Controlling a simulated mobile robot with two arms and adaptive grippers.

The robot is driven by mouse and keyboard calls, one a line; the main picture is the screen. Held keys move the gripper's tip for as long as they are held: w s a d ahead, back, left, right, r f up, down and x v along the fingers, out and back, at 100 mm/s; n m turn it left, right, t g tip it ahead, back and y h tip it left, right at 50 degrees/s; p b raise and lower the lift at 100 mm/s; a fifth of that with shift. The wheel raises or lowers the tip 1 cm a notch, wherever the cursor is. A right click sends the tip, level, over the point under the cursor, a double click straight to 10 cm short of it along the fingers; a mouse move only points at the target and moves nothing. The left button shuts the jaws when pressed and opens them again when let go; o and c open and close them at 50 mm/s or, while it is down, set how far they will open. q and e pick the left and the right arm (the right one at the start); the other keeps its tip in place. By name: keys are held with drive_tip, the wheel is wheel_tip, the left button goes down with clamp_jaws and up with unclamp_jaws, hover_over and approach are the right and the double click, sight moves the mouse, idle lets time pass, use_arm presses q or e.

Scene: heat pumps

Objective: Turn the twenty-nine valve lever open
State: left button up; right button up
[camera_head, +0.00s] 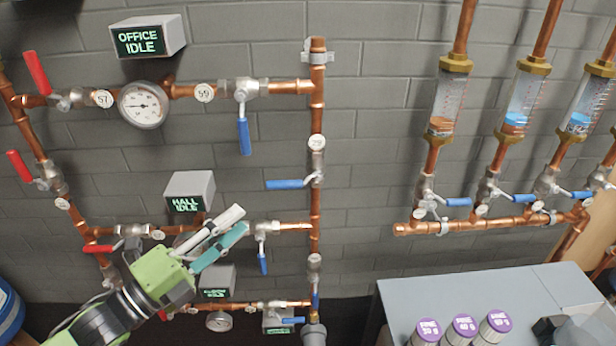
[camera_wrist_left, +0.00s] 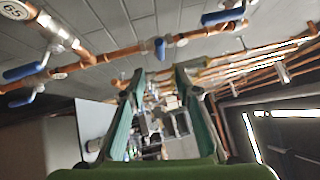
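The tag that appears to read 29 (camera_head: 316,142) sits on the vertical copper pipe right of the gauges. Just below it is a valve with a blue lever (camera_head: 285,184) that points left, level and across the upright pipe. My left gripper (camera_head: 241,219) is below and left of this lever, in front of the middle pipe row, apart from the lever. Its two teal-lined fingers stand apart with nothing between them in the left wrist view (camera_wrist_left: 160,74). Several blue levers show in the wrist view; I cannot tell which is 29. My right gripper is not in view.
A hanging blue lever (camera_head: 244,136) is on the upper row and another (camera_head: 263,264) close right of my gripper. The HALL IDLE display (camera_head: 189,190) is just above it. A grey cabinet (camera_head: 540,285) with purple-capped canisters (camera_head: 462,328) stands lower right. The wall between is bare.

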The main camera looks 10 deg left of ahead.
sight(283, 185)
use_arm(q)
drive_tip(key=p+x, duration=0.4)
drive_tip(key=x, duration=0.8)
drive_tip(key=shift+w+r, duration=0.15)
drive_tip(key=shift+w, duration=0.15)
drive_tip(key=shift+w+d+p, duration=0.25)
drive_tip(key=shift+w+p, duration=0.05)
drive_tip(key=shift+w, duration=0.15)
clamp_jaws()
